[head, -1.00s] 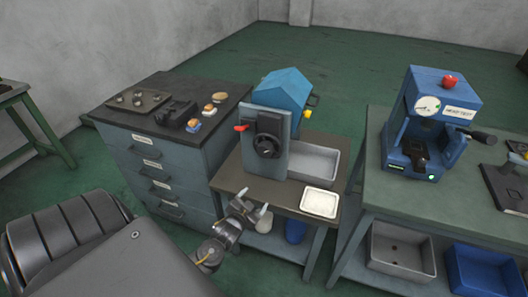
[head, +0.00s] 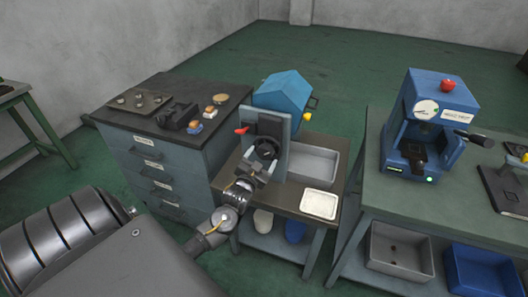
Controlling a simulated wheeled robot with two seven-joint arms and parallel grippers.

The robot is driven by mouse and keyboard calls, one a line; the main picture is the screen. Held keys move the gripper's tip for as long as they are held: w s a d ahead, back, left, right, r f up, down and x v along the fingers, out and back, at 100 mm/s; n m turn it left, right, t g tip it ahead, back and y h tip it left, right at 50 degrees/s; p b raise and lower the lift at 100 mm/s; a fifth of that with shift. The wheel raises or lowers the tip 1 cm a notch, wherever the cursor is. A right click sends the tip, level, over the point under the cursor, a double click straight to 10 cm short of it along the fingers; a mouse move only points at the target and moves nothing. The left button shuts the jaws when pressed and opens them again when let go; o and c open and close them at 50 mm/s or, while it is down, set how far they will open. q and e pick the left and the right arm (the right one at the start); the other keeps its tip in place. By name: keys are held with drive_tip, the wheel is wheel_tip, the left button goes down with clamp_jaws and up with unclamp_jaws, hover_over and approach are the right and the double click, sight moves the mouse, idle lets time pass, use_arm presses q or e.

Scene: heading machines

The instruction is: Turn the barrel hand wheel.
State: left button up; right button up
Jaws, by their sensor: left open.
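The black round hand wheel (head: 267,146) sits on the front of an upright grey plate on the small machine, with the blue barrel housing (head: 284,90) behind it. My left gripper (head: 261,165) is open, directly in front of the wheel's lower part. Its fingers point up toward the wheel and cover part of its lower rim. I cannot tell whether they touch the rim. A red lever (head: 241,130) sticks out left of the wheel. My right gripper is not in view.
A grey bin (head: 313,163) and a white tray (head: 320,204) are right of the wheel on the low table. A dark-topped drawer cabinet (head: 172,144) stands on the left. A blue press (head: 425,120) stands on the right bench. Green floor lies open behind.

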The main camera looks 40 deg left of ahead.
use_arm(q)
drive_tip(key=shift+x, duration=1.4)
drive_tip(key=c, duration=1)
